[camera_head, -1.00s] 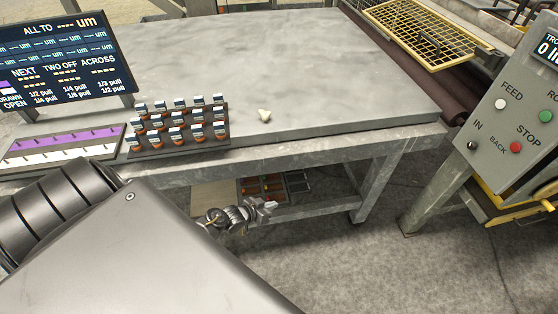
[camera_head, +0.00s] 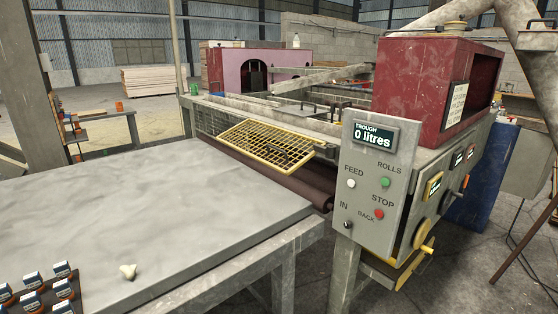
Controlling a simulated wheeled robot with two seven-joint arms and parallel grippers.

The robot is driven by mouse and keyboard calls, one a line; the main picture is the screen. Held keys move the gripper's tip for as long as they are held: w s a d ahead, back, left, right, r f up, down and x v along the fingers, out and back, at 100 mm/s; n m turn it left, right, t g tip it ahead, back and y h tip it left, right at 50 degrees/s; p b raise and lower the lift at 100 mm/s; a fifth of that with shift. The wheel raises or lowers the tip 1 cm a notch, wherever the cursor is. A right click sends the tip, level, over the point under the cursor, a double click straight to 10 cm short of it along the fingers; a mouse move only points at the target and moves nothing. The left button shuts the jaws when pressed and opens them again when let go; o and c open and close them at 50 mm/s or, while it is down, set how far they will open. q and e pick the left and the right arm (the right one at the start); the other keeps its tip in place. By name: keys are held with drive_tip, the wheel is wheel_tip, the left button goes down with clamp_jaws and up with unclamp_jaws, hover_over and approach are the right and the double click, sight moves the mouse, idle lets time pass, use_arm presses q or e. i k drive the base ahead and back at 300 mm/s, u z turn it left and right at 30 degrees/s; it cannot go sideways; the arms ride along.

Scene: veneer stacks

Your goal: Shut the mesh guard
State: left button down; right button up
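The mesh guard (camera_head: 267,144) is a yellow-framed wire panel on the machine, in the middle of the head view. It lies tilted over the dark roller (camera_head: 290,184), with its near edge toward the table. A dark bar or handle shows near its right end. From this angle I cannot tell whether it is open or shut. Neither of my grippers is in view.
A control panel (camera_head: 373,180) with FEED, ROLLS, STOP, IN and BACK controls stands right of the guard; its display reads 0 litres.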

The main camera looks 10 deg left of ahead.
sight(322, 148)
drive_tip(key=z, duration=0.15)
drive_tip(key=i, duration=1.2)
drive_tip(key=u, duration=0.05)
